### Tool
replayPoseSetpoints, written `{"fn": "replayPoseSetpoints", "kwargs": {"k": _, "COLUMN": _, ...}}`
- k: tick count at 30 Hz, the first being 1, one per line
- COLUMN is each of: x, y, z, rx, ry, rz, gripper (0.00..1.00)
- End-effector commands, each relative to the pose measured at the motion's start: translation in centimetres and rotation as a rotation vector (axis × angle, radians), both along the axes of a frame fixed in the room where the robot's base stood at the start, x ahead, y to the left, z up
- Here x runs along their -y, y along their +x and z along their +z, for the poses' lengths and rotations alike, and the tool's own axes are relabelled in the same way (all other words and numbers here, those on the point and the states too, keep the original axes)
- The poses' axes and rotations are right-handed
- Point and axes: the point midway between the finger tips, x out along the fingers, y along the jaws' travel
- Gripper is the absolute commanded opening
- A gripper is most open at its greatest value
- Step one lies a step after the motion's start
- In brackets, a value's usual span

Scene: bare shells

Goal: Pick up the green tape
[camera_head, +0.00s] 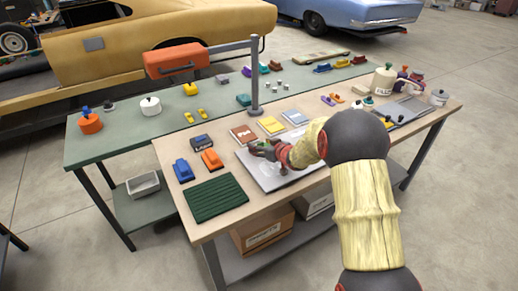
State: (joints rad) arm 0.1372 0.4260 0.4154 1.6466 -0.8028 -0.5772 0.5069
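I cannot make out a clear roll of green tape. Small green things show: a teal-green block (243,100) on the far green-topped table, a green piece (264,69) further back, and a small green thing (368,101) near the white pot on the near table. My gripper (256,149) is low over the grey sheet in the middle of the near table, apart from all of these. It is small and dark here, and I cannot tell whether its fingers are open or hold anything. My arm hides part of the near table's right side.
A dark green ribbed mat (215,195) lies at the near table's front left. Blue (183,170) and orange (211,159) blocks stand behind it. An orange lamp (178,59) on a grey post rises behind my gripper.

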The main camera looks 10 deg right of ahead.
Motion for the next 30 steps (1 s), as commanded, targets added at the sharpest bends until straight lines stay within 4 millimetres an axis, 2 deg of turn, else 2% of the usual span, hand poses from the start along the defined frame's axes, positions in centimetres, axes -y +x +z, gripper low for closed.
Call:
{"fn": "replayPoseSetpoints", "kwargs": {"k": 14, "x": 0.0, "y": 0.0, "z": 0.0, "rx": 0.0, "ry": 0.0, "rz": 0.0, "gripper": 0.28}}
{"fn": "replayPoseSetpoints", "kwargs": {"k": 23, "x": 0.0, "y": 0.0, "z": 0.2, "rx": 0.0, "ry": 0.0, "rz": 0.0, "gripper": 0.28}}
{"fn": "replayPoseSetpoints", "kwargs": {"k": 30, "x": 0.0, "y": 0.0, "z": 2.0, "rx": 0.002, "ry": -0.001, "rz": 0.001, "gripper": 0.28}}
